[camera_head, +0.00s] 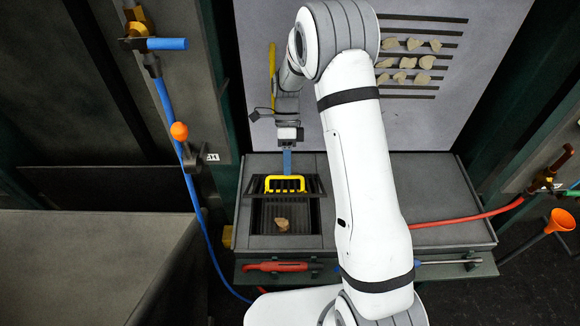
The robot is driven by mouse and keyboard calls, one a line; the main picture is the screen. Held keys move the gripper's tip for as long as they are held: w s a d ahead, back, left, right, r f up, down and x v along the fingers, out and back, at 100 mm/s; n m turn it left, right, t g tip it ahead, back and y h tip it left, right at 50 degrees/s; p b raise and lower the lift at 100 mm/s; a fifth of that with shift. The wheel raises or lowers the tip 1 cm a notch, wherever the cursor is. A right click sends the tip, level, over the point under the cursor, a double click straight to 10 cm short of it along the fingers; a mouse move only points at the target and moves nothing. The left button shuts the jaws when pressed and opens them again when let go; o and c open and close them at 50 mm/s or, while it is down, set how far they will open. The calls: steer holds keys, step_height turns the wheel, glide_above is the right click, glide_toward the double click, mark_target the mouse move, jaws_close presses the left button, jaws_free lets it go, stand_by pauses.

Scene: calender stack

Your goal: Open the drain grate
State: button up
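The drain grate (313,187) is a dark slatted panel with a yellow handle (286,178), left of centre in the head view. It appears tilted up at the back of a rectangular drain opening (257,215) in the grey bench. A brown lump (281,225) lies inside the opening, near its front. My gripper (287,172) points down at the handle, its narrow blue end reaching the handle's top bar or just behind it. The finger gap is too small to see, so I cannot tell whether it grips the handle.
A red-handled tool (277,266) lies along the bench's front ledge. A red hose (470,216) crosses the bench at right, and a blue hose (190,190) hangs at left. A slotted panel (430,88) behind holds several beige lumps.

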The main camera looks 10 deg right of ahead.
step_height(320, 180, up, 8)
steer(key=shift+b, duration=0.4)
steer(key=shift+c, duration=0.4)
